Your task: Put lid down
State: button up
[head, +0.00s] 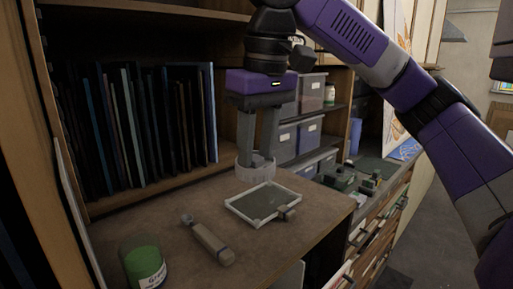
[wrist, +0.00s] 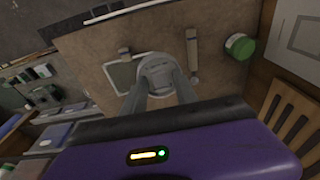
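My gripper (head: 258,158) points down over the wooden worktop, with its two fingers spaced apart. The fingertips are at a pale, round, short cylinder (head: 242,178), which also shows between the fingertips in the wrist view (wrist: 157,68). Part of the fingertips is inside or behind its rim. I cannot tell whether this piece is the lid or a container, or whether the fingers grip it. It looks to be at or just above the worktop. A jar with green contents and a white label (head: 143,262) stands at the front left; it shows at the right in the wrist view (wrist: 239,46).
A pale-framed dark panel (head: 262,202) lies just right of the cylinder, with a small grey block (head: 287,213) at its edge. A grey handled tool (head: 210,242) lies in front. Upright dark sheets (head: 140,125) fill the shelf behind.

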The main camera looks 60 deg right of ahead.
aim_at(261, 168)
jog(key=shift+r, duration=0.15)
notch_tip(261, 168, up, 8)
jog(key=s+p, duration=0.1)
jog(key=p, duration=0.6)
jog(key=shift+a+f, duration=0.15)
jog(key=shift+f, duration=0.1)
grip_shut()
dwell(1.4)
